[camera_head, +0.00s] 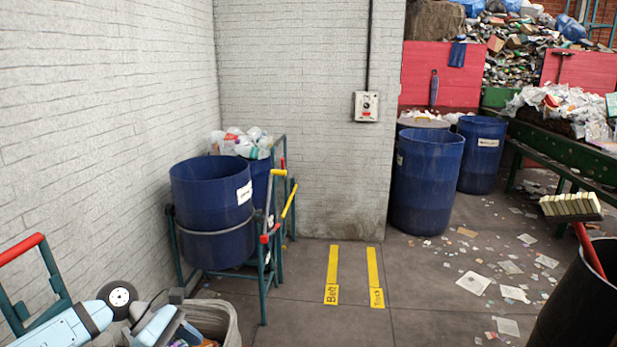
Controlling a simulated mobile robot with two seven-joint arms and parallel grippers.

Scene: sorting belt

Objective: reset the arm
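My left arm (62,326) comes in at the bottom left, pale blue with a dark round joint. It bends beside a grey-white sack or bin (222,322), whose top holds some coloured scraps. The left gripper end is low at the bottom edge, partly cut off and overlapped by the arm links, so its fingers cannot be made out. My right arm and gripper are not in view.
Blue barrels (212,205) stand in a green frame at the left wall. More blue barrels (428,185) stand beyond the pillar. A dark bin (578,305) with a broom (572,207) is at right. Floor between yellow strips (332,275) is clear; litter lies right.

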